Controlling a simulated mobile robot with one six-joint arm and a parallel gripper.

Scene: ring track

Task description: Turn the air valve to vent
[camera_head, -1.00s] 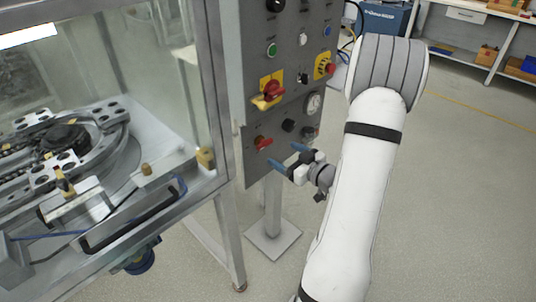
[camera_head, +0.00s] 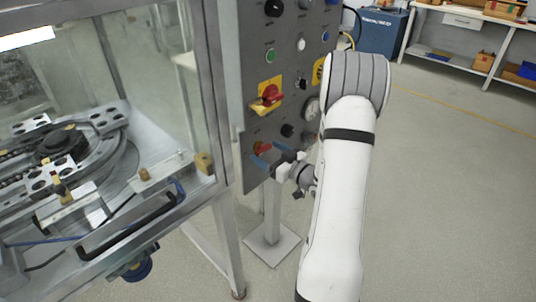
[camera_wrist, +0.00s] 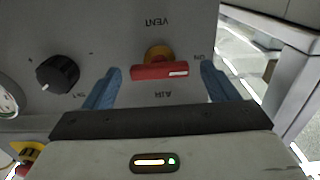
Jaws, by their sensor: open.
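The air valve has a red bar handle (camera_wrist: 160,71) on an orange base, mounted on the grey panel. The handle lies level in the wrist view, its pale-marked end towards the ON label. The labels appear upside down there, VENT (camera_wrist: 157,21) above the valve and AIR below. My gripper (camera_wrist: 160,84) is open, one blue finger on each side of the handle, with gaps on both sides. In the head view the red valve (camera_head: 263,147) sits low on the panel, partly covered by my gripper (camera_head: 270,155). How far the fingertips are from the panel is unclear.
A black knob (camera_wrist: 58,74) and a gauge (camera_wrist: 7,98) are left of the valve in the wrist view. Above it in the head view is a red-and-yellow switch (camera_head: 269,94). A glass-walled machine with a metal post (camera_head: 207,90) stands close on the left. Open floor lies right.

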